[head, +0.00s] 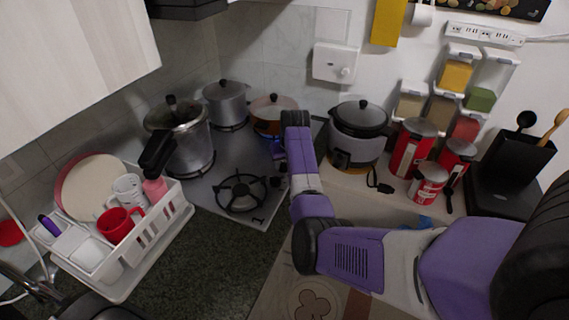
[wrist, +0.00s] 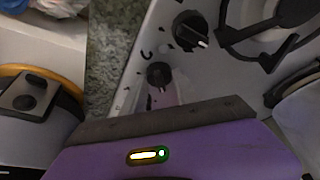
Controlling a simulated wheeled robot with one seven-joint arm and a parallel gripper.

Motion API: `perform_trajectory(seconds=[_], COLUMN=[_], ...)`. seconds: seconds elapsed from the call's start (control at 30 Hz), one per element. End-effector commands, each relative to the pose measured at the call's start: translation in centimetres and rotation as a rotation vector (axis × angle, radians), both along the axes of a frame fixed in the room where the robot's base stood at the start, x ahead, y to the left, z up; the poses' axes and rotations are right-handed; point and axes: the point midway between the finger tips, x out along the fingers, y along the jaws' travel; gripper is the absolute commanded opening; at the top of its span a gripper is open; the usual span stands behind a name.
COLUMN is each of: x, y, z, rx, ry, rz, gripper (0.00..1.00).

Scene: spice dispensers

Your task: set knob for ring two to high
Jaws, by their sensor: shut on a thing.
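The grey metal stove top (head: 222,188) has a bare burner (head: 241,192) at its front right, and pots stand on the rest of it. In the wrist view, one black knob (wrist: 190,32) with a pale pointer mark sits beside a burner grate, and a smaller-looking dark knob (wrist: 158,75) sits just beyond my gripper (wrist: 160,118). My purple gripper body fills the bottom of that view and hides its fingertips. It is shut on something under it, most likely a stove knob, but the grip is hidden. In the head view my arm covers the stove's right edge.
A rice cooker (head: 357,135) stands close to the right of my arm. A large pot (head: 180,140), a smaller pot (head: 226,103) and an orange pan (head: 272,115) occupy the stove. A white dish rack (head: 150,240) is at left. Dark counter (head: 215,265) in front is clear.

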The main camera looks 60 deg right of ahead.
Motion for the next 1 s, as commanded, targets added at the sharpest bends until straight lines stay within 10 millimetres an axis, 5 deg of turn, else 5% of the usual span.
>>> perform_trajectory(seconds=[0.07,0.1,0.2,0.63,1.0], x=[0.0,0.0,0.0,-0.2,-1.6], y=[0.0,0.0,0.0,0.1,1.6], z=[0.0,0.0,0.0,0.6,5.4], rx=[0.000,0.000,0.001,-0.002,-0.002], ry=[0.001,0.001,0.000,-0.001,-0.001], rz=[0.001,0.001,0.001,0.001,0.001], gripper=[0.00,0.37,0.56,0.56,0.56])
